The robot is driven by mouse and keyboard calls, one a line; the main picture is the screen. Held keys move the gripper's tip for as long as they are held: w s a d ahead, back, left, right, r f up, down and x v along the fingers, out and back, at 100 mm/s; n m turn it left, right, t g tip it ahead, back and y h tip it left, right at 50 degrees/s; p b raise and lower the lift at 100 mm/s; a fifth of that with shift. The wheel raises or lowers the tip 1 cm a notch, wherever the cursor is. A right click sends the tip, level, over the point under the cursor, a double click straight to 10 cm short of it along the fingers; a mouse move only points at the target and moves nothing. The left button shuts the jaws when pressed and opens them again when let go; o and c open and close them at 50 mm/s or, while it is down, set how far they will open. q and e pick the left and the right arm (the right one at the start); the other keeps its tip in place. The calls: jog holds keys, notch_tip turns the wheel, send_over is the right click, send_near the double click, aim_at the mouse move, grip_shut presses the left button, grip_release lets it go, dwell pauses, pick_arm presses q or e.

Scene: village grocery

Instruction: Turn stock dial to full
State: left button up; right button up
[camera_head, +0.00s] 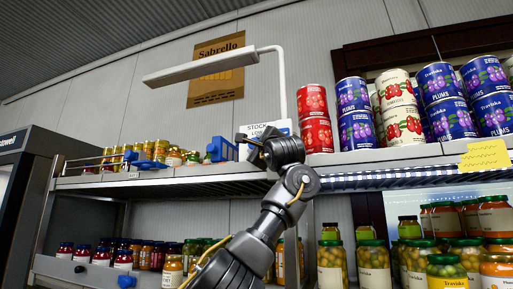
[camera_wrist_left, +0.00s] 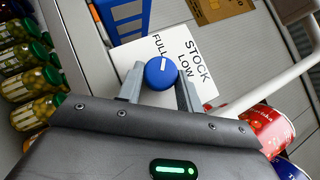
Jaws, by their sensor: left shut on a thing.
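The stock dial (camera_wrist_left: 161,74) is a round blue knob with a white pointer mark. It sits on a white card (camera_wrist_left: 205,68) lettered STOCK, LOW and FULL. In the left wrist view the mark points up the picture, toward the word FULL. My left gripper (camera_wrist_left: 160,80) has one finger on each side of the knob and is shut on it. In the head view my left gripper (camera_head: 250,141) is at the upper shelf's front, in front of the white STOCK card (camera_head: 259,100). The knob cannot be made out there.
A white lamp arm (camera_head: 281,75) rises behind the card. Red tins (camera_head: 316,135) stand close on its right, with plum tins (camera_head: 355,130) beyond. A blue object (camera_head: 222,150) and several jars (camera_head: 160,150) are on the left. Jars (camera_head: 374,265) fill the lower shelf.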

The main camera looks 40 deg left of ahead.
pick_arm(q)
jog(key=shift+r+n+g, duration=0.1)
jog(key=shift+n+g, duration=0.2)
jog(key=shift+n, duration=0.3)
jog(key=o, duration=1)
